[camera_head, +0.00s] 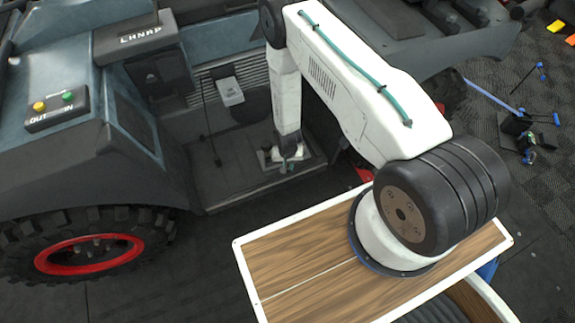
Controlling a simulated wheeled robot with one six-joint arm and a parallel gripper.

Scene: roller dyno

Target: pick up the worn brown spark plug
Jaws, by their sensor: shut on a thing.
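My gripper (290,158) points down at the end of my white arm, low over the dark footwell floor of the vehicle. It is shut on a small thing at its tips. That thing is too small and too much covered by the fingers to make out its colour or shape. I cannot pick out the worn brown spark plug for certain anywhere in this view. A small grey tray or plate (268,160) shows around and just left of the fingertips. I cannot tell whether the gripper touches it.
The footwell floor (225,182) is mostly clear. A thin lever (209,125) and a pale box (230,92) stand at its back. The left fender carries a button box (58,109) above a red-rimmed wheel (90,252). Blue and black equipment (520,125) stands at the right.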

